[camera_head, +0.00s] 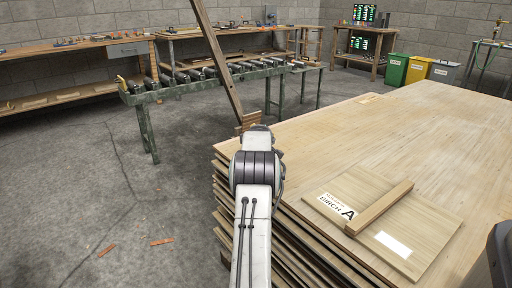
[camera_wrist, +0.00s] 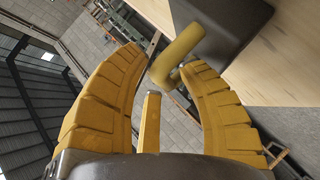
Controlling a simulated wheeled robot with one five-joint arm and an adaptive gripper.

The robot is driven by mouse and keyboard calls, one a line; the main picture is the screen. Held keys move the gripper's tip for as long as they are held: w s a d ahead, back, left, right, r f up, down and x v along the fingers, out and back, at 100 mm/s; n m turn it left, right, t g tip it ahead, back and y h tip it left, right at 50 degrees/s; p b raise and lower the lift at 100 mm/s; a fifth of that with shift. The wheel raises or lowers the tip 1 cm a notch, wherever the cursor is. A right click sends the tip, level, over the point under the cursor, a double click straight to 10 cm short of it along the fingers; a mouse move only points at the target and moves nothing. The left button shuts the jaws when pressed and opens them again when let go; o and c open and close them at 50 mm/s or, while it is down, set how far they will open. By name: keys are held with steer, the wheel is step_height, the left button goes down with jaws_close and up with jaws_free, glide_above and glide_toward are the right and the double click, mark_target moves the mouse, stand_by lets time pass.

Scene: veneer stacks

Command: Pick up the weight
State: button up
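The weight, a dark grey block (camera_wrist: 230,25) with a curved yellow handle (camera_wrist: 180,50), shows at the top of the wrist view beside pale wood. My gripper (camera_wrist: 164,58) has two ribbed yellow fingers standing apart. The handle lies at the gap between the fingertips, close to the right one; I cannot tell whether they touch. In the head view my arm hides the gripper, and I cannot make out the weight there for certain. A dark rounded shape cut off at the lower right is unclear.
A stack of veneer sheets (camera_head: 400,130) fills the right side. On it lie a labelled birch panel (camera_head: 430,215) and a wooden strip (camera_head: 380,207). A leaning wooden post (camera_head: 218,60) rises beyond my arm. A roller conveyor (camera_head: 200,85) stands behind; floor at left is mostly clear.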

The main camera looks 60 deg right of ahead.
steer(key=shift+w+d+f, duration=0.1)
steer(key=shift+w+d, duration=0.05)
steer(key=shift+d, duration=0.05)
steer(key=shift+a, duration=0.1)
jaws_close()
steer(key=shift+r, duration=0.2)
stand_by(0.3)
